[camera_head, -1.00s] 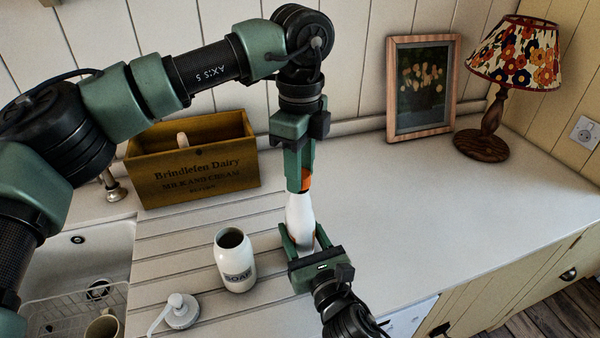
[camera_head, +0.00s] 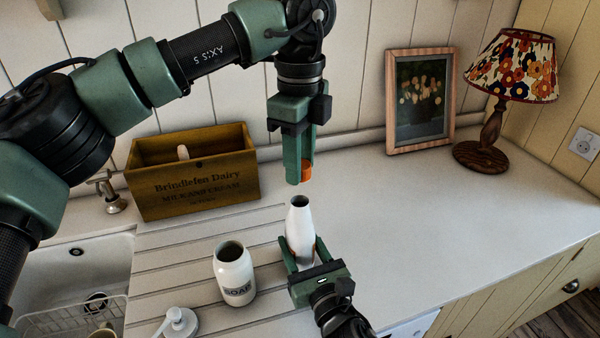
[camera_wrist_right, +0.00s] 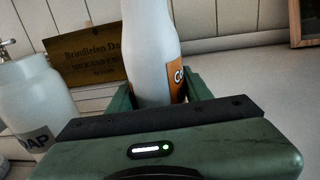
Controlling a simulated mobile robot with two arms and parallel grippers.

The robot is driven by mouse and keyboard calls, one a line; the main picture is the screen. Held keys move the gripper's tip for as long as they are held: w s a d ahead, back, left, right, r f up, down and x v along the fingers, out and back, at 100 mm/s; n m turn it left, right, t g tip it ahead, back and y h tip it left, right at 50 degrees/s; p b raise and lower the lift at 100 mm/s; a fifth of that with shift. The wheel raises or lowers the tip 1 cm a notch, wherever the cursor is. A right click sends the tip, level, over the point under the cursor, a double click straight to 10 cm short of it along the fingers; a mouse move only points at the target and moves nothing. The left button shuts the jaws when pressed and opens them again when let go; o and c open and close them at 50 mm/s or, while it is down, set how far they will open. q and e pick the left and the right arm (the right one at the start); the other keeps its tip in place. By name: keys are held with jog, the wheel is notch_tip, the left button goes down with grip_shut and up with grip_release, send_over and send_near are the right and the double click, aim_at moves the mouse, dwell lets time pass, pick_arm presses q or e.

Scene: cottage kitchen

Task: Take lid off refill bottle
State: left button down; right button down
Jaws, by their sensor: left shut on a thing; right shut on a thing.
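The white refill bottle (camera_head: 300,228) stands on the counter with its dark mouth open at the top. My right gripper (camera_head: 304,257) is shut around its lower body; the bottle with its orange label also shows in the right wrist view (camera_wrist_right: 150,50) between the fingers (camera_wrist_right: 160,90). My left gripper (camera_head: 300,172) is above the bottle, apart from it, and shut on the orange lid (camera_head: 307,170). A finger hides part of the lid.
An open white soap jar (camera_head: 234,273) stands left of the bottle, with its white pump top (camera_head: 178,322) on the counter in front. A wooden dairy crate (camera_head: 195,178) stands behind. A picture frame (camera_head: 419,100) and lamp (camera_head: 500,90) are at right. The counter right of the bottle is clear.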

jog(key=c, duration=0.6)
grip_release()
jog(key=shift+o, duration=0.2)
jog(key=shift+s+f, duration=0.1)
